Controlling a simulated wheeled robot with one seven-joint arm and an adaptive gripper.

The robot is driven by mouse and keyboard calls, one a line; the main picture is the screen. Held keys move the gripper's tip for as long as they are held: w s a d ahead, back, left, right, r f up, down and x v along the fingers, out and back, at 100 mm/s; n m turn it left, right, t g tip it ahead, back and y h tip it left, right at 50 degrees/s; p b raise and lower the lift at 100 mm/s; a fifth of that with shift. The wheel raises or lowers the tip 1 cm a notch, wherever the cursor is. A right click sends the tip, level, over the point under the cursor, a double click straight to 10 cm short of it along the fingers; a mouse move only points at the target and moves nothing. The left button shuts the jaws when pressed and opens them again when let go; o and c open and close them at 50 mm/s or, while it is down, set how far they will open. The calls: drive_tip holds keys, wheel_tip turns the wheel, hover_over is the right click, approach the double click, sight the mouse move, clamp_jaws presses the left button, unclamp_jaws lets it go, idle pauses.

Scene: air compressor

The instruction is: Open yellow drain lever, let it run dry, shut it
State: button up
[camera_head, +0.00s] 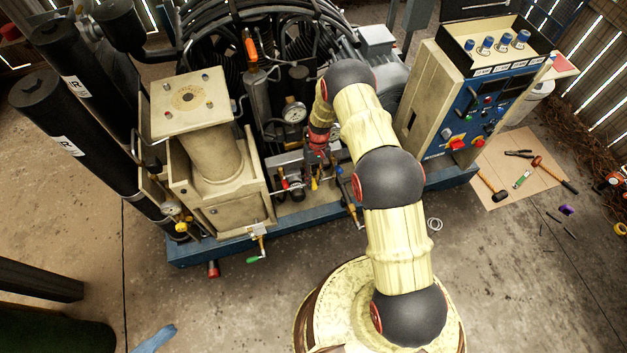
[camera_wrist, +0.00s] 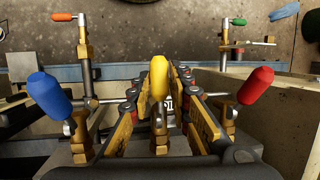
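The yellow drain lever (camera_wrist: 159,78) stands in the middle of the wrist view, on a brass valve. My gripper (camera_wrist: 161,85) has its two fingers on either side of this lever, with narrow gaps showing beside the handle; I see no clear grip. In the head view the yellow lever (camera_head: 314,184) shows small, just below my gripper (camera_head: 318,160), which is partly hidden by my arm. A blue lever (camera_wrist: 48,95) is left of my fingers and a red lever (camera_wrist: 255,86) is right of them in the wrist view.
A green-tipped lever (camera_wrist: 238,21) and an orange-tipped lever (camera_wrist: 63,17) stand farther out along the blue base frame (camera_head: 215,248). A pressure gauge (camera_head: 294,112) is behind the valves. Tools lie on cardboard (camera_head: 515,181) at right. The floor in front is mostly clear.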

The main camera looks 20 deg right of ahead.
drive_tip(key=o, duration=0.4)
drive_tip(key=v, duration=1.2)
